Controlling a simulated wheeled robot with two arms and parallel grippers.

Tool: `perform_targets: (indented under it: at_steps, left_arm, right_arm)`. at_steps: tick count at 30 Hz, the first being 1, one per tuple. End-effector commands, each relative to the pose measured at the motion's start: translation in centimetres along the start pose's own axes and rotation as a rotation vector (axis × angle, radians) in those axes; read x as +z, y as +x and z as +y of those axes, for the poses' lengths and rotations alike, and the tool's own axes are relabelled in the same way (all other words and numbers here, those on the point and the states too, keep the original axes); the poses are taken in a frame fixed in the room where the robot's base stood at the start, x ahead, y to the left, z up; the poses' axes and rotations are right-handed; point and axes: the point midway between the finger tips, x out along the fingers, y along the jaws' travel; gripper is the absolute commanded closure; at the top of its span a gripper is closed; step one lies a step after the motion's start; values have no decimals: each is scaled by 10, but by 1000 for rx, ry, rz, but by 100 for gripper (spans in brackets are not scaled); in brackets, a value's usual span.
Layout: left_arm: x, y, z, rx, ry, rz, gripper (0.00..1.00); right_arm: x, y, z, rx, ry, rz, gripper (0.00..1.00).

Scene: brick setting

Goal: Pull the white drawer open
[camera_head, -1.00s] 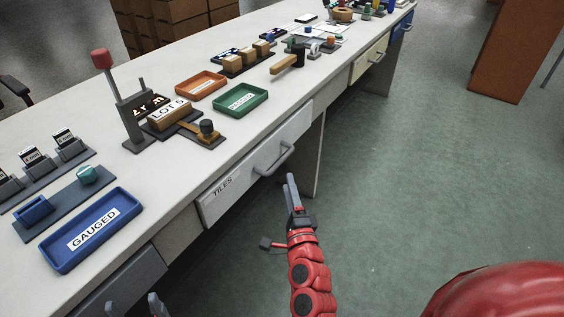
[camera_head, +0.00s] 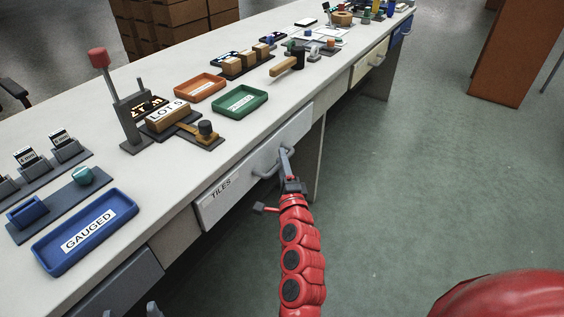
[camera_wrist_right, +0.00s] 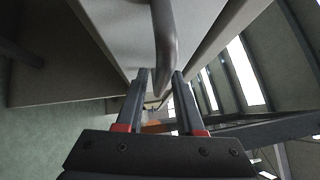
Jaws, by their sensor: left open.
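The white drawer (camera_head: 222,199), labelled TILES, is in the bench's front side and looks shut. Its grey bar handle (camera_head: 266,172) sticks out from the front, and it also shows large in the right wrist view (camera_wrist_right: 165,35). My right gripper (camera_head: 284,153) is at the handle's right part. In the right wrist view my right gripper (camera_wrist_right: 159,74) has its fingers apart, with the handle bar between them, nearer the right finger. Whether they touch the bar is not clear. My left gripper (camera_head: 131,311) is open at the bottom left edge, mostly cut off, away from the white drawer.
A grey drawer (camera_head: 120,287) is nearer and a cream drawer (camera_head: 368,64) is farther along the bench. Blue (camera_head: 60,268), green (camera_head: 240,113) and orange trays (camera_head: 200,98) and a red-knobbed lever (camera_head: 98,58) stand on top.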

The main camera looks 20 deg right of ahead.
Motion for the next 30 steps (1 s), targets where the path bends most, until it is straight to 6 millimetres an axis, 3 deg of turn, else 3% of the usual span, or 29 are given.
perform_targets:
  at_steps: [1,6,30]
  left_arm:
    - [0,0,0,0,0,0,31]
    - [0,0,0,0,0,0,31]
    - [0,0,0,0,0,0,31]
  right_arm:
    - [0,0,0,0,0,0,74]
    - [0,0,0,0,0,-1,100]
    - [0,0,0,1,0,-1,100]
